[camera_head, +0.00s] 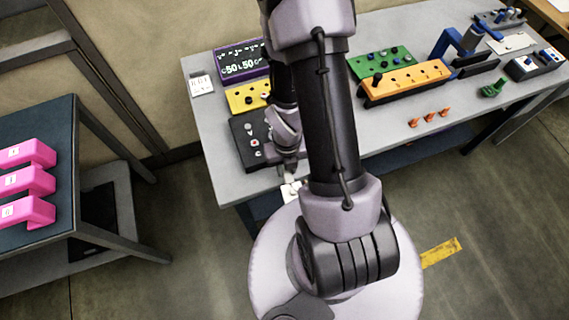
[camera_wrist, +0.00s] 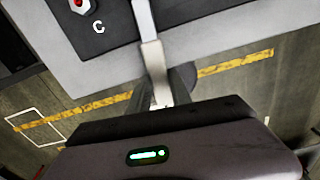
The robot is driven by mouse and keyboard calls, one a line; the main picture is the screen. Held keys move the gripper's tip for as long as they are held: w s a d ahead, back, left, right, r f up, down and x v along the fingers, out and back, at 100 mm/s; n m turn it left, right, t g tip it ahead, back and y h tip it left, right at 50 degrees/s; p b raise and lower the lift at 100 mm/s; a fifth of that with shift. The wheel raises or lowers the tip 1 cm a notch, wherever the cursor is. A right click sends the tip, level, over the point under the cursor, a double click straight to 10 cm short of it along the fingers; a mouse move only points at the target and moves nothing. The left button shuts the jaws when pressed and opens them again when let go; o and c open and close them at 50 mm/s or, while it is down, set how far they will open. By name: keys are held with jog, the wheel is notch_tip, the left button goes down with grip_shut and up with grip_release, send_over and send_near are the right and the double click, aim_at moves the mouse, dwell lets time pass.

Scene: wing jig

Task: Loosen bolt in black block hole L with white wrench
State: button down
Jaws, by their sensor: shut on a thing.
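The white wrench (camera_wrist: 152,55) is in my gripper (camera_wrist: 160,97); in the wrist view it runs from the fingers up over the table edge and out of the top of the picture. Its far end is out of that view. In the head view my gripper (camera_head: 289,170) is at the table's front edge, right of the black block (camera_head: 240,128), with a small white part showing below it. The block also fills the top left of the wrist view (camera_wrist: 110,22), where a letter C and a red-topped bolt (camera_wrist: 82,4) show. I cannot make out hole L.
A yellow block (camera_head: 240,97) and a purple-framed board (camera_head: 226,65) lie behind the black block on the grey table (camera_head: 212,125). Green and orange blocks (camera_head: 410,82) and several orange pegs (camera_head: 428,117) are to the right. A side table (camera_head: 60,115) with pink pieces stands left.

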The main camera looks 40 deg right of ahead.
jog(key=shift+s+d+n, duration=0.2)
jog(key=shift+d+n, duration=0.2)
